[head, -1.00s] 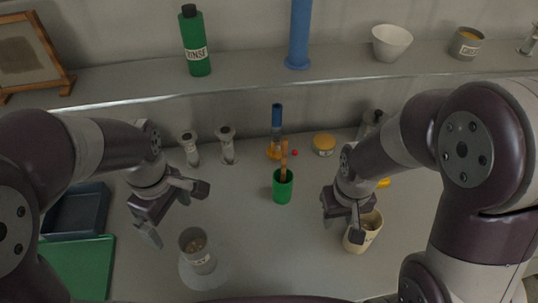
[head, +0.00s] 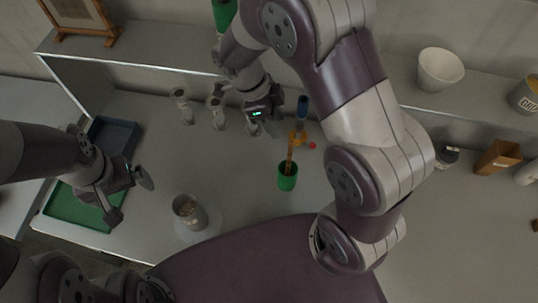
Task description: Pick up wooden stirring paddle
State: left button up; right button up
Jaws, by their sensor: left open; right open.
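The wooden stirring paddle (head: 290,158) appears to be the brown stick standing in a green cup (head: 287,181) at mid-table. It leans slightly and its lower end is hidden in the cup. My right gripper (head: 262,126) is above the back of the table, up and left of the paddle and apart from it. It is open, with nothing visibly held; its fingers are partly obscured. My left gripper (head: 131,198) is open and empty near the green tray, well left of the paddle.
A grey beaker (head: 188,212) stands on a round base at front centre. A green tray (head: 75,208) lies left. A shelf (head: 140,55) overhangs the back.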

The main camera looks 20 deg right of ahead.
aim_at(290, 144)
jog(key=shift+m, duration=0.9)
jog(key=x, duration=0.3)
jog(key=b+x, duration=0.1)
jog(key=x, duration=0.2)
jog(key=s+x, duration=0.1)
jog(key=x, duration=0.2)
jog(key=shift+s+d+r+b, duration=0.1)
jog(key=shift+b, duration=0.3)
jog(key=x, duration=0.3)
jog(key=shift+f, duration=0.3)
pick_arm(q)
jog(key=shift+a+f+m, duration=0.3)
jog(key=shift+f, duration=0.35)
pick_arm(e)
grip_shut()
